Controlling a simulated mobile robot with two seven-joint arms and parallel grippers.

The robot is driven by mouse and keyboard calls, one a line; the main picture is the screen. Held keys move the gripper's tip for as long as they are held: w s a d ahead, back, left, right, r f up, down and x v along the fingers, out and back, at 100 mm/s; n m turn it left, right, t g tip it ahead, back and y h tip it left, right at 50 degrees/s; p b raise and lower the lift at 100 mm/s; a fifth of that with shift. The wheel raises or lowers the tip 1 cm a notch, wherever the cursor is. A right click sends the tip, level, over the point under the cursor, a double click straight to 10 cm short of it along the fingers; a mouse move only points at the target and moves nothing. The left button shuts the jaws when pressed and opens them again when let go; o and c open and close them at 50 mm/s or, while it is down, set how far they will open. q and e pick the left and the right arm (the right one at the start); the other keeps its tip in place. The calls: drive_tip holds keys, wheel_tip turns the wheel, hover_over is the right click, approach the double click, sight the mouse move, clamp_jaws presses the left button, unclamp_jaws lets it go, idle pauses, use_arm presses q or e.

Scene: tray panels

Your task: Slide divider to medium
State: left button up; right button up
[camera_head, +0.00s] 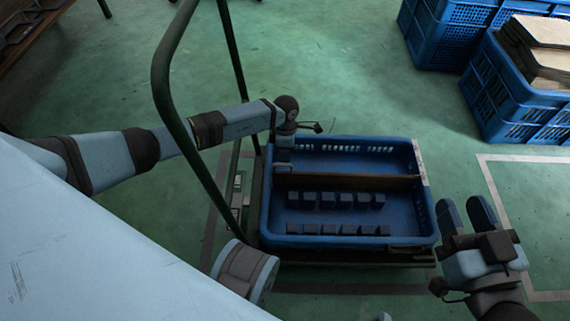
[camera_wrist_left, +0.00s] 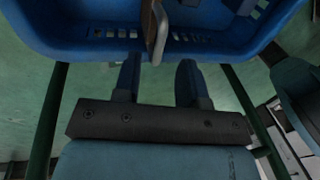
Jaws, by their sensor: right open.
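The brown divider (camera_head: 345,183) runs left to right across a blue tray (camera_head: 345,240), splitting it into a bare back section and a front section with dark blocks. My left gripper (camera_head: 283,163) is at the divider's left end, over the tray's left rim. In the left wrist view, my left gripper's fingers (camera_wrist_left: 160,62) are apart. The divider's end (camera_wrist_left: 157,32) lies between and just beyond the fingertips, with gaps on both sides. My right gripper (camera_head: 466,206) is open and empty, outside the tray at its right front.
Two rows of small dark blocks (camera_head: 335,200) stand in the front section. The tray rests on a cart with a green tube frame (camera_head: 158,75) at its left. Blue crates (camera_head: 485,85) stand at the back right. The floor behind the tray is clear.

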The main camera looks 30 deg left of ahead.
use_arm(q)
drive_tip(key=shift+s+d+f+b, duration=0.1)
drive_tip(key=shift+f+b, duration=0.1)
drive_tip(key=shift+f, duration=0.45)
drive_tip(key=shift+s+f+b, duration=0.15)
drive_tip(key=shift+f+b, duration=0.05)
drive_tip(key=shift+f, duration=0.45)
drive_tip(key=shift+s+d+f+b, duration=0.1)
drive_tip(key=shift+f+b, duration=0.1)
drive_tip(key=shift+f, duration=0.45)
clamp_jaws()
